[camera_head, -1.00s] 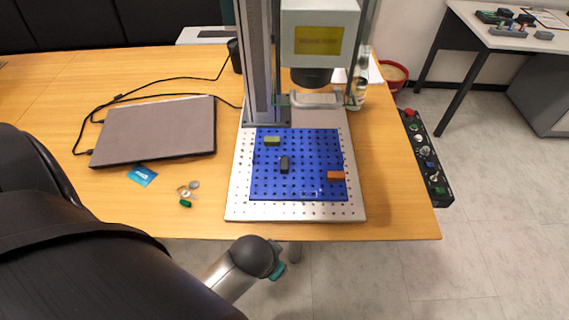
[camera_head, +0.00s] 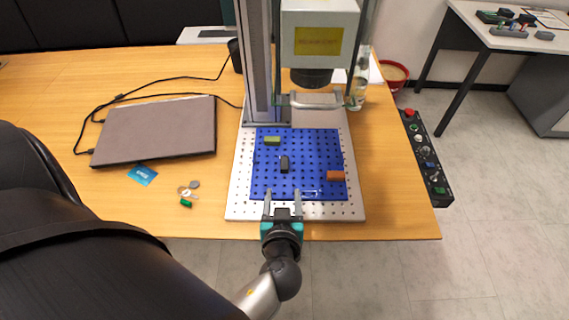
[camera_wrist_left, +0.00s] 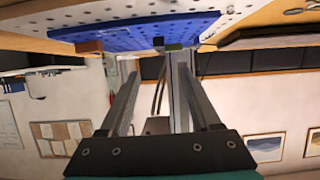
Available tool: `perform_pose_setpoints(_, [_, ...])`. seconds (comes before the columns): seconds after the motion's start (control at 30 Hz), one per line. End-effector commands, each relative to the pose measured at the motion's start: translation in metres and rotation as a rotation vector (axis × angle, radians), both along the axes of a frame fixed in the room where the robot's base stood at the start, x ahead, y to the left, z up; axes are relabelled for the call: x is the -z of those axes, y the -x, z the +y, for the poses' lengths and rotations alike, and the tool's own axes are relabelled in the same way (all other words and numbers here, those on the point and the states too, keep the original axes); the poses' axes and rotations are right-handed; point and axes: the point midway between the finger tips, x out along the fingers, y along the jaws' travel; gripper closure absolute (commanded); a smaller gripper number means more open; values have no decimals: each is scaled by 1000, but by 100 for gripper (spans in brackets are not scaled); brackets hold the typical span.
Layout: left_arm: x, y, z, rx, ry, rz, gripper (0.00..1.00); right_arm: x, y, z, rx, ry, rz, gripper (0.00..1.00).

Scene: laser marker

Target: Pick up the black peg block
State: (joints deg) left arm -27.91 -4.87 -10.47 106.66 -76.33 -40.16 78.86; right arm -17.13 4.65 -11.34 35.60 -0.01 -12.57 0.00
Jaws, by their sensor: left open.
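The black peg block (camera_head: 285,164) stands on the blue perforated plate (camera_head: 325,150), near its middle. In the left wrist view, which is upside down, the black peg block (camera_wrist_left: 158,42) shows small at the top, between the fingers' directions. My left gripper (camera_head: 283,194) is open and empty at the front edge of the plate, in line with the black block but short of it. Its two fingers (camera_wrist_left: 158,72) point toward the plate and are apart in the left wrist view. My right gripper is not seen.
A green block (camera_head: 272,141) sits behind the black one, and an orange block (camera_head: 336,175) to its right. The laser head (camera_head: 318,45) and its column (camera_head: 259,65) rise behind the plate. A closed laptop (camera_head: 155,130) lies to the left.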

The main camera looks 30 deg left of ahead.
Motion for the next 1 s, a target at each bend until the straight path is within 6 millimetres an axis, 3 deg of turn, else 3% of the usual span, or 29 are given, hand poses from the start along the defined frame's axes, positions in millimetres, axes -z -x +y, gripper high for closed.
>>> perform_pose_setpoints(0.4, [27, -58, 37, -1, -3, 1, 36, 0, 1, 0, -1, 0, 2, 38])
perform_pose_setpoints(0.77, [37, -78, 48, -2, -3, 2, 36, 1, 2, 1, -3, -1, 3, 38])
perform_pose_setpoints(1.0, [49, -102, 61, -3, -3, 1, 36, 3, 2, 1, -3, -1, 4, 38])
